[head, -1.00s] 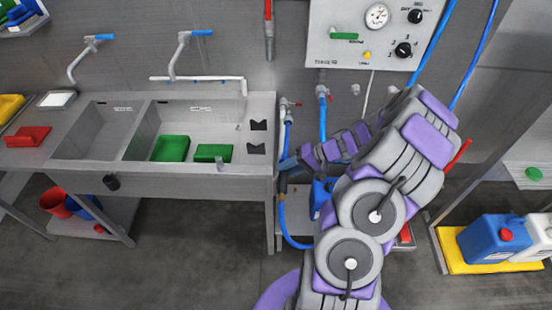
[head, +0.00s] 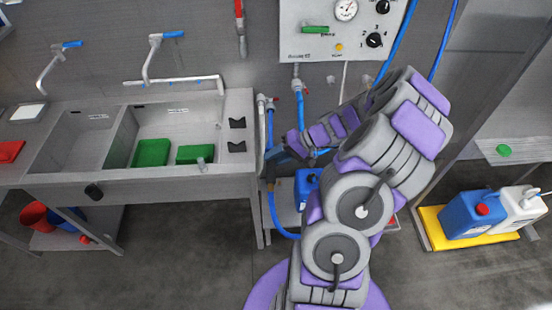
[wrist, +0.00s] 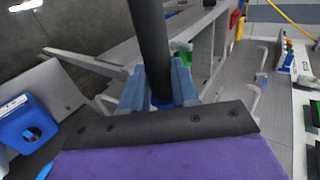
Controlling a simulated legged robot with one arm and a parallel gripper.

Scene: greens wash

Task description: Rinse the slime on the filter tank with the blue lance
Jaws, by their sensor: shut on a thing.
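My gripper (head: 277,153) is beside the right end of the sink, beyond my purple and grey arm links. In the wrist view its two blue-grey fingers (wrist: 158,88) are shut around a black, tube-like lance (wrist: 150,40), with a bit of blue between the fingers. In the head view a blue hose (head: 275,212) hangs in a loop below the gripper. I cannot make out the lance's nozzle. I see no filter tank or slime that I can identify in either view.
A steel double sink (head: 165,183) with green tubs (head: 151,153) stands left. A control panel (head: 343,28) hangs on the wall above. A blue canister (head: 467,215) and a white one (head: 518,208) stand on a yellow tray (head: 432,222) at right. The floor in front is clear.

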